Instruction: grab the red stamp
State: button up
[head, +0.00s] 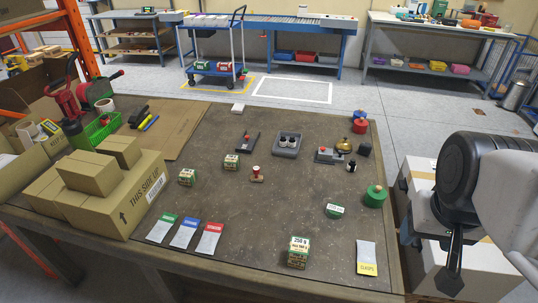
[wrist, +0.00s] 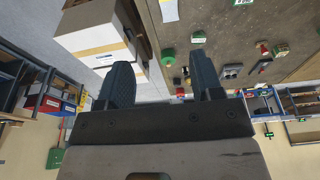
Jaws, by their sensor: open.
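A small stamp with a reddish-brown knob and base (head: 257,174) stands upright near the middle of the brown table, just right of a small green-and-tan box (head: 231,162). I cannot tell for certain which is the red stamp. My gripper (head: 452,278) hangs off the table's right side, far from both. In the wrist view my gripper (wrist: 160,72) has its two fingers wide apart, with nothing between them. A small red-topped item (wrist: 263,48) shows on the table there, unclear in detail.
Cardboard boxes (head: 100,205) fill the left. Packets (head: 185,233) lie in front. White cartons (head: 445,240) stand beside the table, under my arm.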

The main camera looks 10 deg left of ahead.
jog(key=m+g+y, duration=0.5)
jog(key=m+y, duration=0.5)
jog(key=m, duration=0.1)
send_over(259, 168)
jog(key=s+d, duration=0.8)
jog(key=d, duration=0.6)
notch_tip(259, 168, down, 15)
jog(key=w+a+f+m+y, duration=0.1)
jog(key=w+a+f, duration=0.1)
jog(key=a+f, duration=0.1)
jog(key=w+a+f+m+y, duration=0.1)
jog(key=w+a+f, duration=0.2)
jog(key=f, duration=0.1)
jog(key=w+a+f+m+y, duration=0.1)
jog(key=w+a+f+m, duration=0.1)
jog(key=w+a+f, duration=0.1)
jog(key=shift+w+f, duration=0.25)
jog(key=shift+f, duration=0.6)
jog(key=shift+w+a+f+m+y, duration=0.25)
jog(key=shift+f+m+y, duration=0.05)
jog(key=shift+f, duration=0.15)
jog(key=shift+x, duration=1.3)
